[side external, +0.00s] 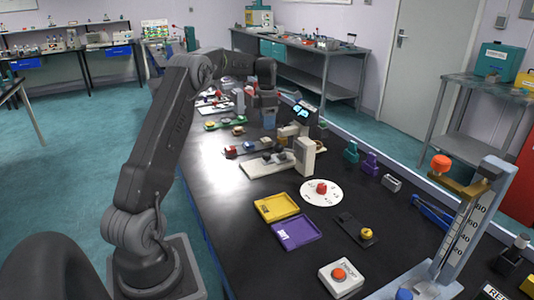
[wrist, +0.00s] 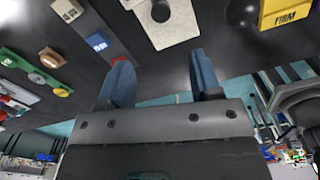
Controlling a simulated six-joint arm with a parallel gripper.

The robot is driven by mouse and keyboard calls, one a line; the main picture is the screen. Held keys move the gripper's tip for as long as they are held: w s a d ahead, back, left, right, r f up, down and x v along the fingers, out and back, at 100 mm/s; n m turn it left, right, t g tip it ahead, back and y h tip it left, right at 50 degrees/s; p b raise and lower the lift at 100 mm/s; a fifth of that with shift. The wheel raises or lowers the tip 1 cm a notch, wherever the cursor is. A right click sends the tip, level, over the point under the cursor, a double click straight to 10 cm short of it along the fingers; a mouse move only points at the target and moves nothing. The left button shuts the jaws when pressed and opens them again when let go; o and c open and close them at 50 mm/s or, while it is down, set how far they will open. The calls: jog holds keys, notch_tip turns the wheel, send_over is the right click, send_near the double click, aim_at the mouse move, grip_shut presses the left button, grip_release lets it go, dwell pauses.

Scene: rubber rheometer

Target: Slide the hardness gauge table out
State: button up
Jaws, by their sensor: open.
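The hardness gauge appears to be the pale upright unit (side external: 304,156) with a light flat base in the middle of the bench. Its table seems to be the pale plate (side external: 258,166) reaching left from the upright. In the wrist view a pale plate (wrist: 178,32) with a dark round knob shows at the top edge, cut off by the frame. My gripper (side external: 268,118) is above the bench behind the gauge in the side view. In the wrist view my gripper (wrist: 160,62) has its two blue fingers apart with nothing between them, clear of the plate.
A yellow tray (side external: 291,207) and a purple tray (side external: 310,233) lie in front of the gauge. A white disc (side external: 335,194) with a red knob is beside them. A red-button box (side external: 340,290) stands near the front.

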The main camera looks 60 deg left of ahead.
aim_at(267, 154)
notch_tip(267, 154, down, 13)
jog(key=shift+r, duration=0.1)
dwell(0.4)
grip_shut()
dwell(0.4)
